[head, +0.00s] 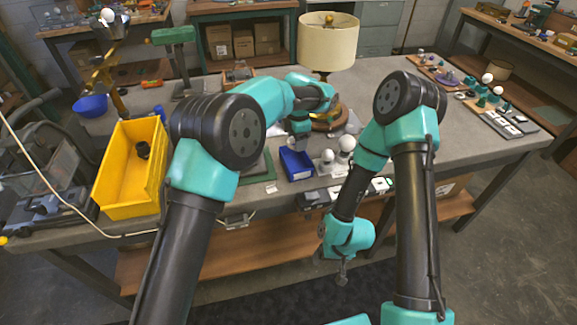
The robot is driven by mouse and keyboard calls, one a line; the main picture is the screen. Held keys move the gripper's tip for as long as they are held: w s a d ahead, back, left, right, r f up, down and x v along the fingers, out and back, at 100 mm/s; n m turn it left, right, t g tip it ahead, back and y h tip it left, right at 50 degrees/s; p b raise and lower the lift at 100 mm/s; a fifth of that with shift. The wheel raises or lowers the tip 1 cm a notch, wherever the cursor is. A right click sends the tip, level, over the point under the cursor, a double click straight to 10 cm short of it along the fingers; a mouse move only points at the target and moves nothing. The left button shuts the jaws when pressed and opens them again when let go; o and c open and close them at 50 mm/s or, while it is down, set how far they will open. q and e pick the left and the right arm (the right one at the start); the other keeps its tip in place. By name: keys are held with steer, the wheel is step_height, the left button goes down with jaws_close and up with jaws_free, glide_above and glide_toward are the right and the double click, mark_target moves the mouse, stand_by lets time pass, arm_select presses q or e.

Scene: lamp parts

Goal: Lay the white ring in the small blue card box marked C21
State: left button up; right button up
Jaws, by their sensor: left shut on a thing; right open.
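The small blue card box (297,166) sits on the grey bench, near its front edge, just left of the white bulbs. Its C21 mark is too small to read. My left gripper (298,144) points down just above the back of the box, shut on a small pale thing that I take to be the white ring. The fingers and the arm mostly hide it, so its shape is unclear. My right gripper (342,275) is open and empty, hanging low in front of the bench.
White bulbs (346,144) stand close to the box's right. A lamp with a cream shade (328,42) on a wooden base stands behind. A yellow bin (117,205) is at the left, a blue bowl (90,105) behind it. The bench's right middle is fairly clear.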

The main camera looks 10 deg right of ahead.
arm_select(q)
glide_above(297, 165)
steer(key=shift+a+f, duration=0.1)
steer(key=shift+f, duration=2.35)
steer(key=shift+f, duration=2.5)
steer(key=shift+f, duration=0.2)
steer(key=o, duration=1)
steer(key=shift+r, duration=0.15)
step_height(297, 165, up, 12)
steer(key=shift+r, duration=0.1)
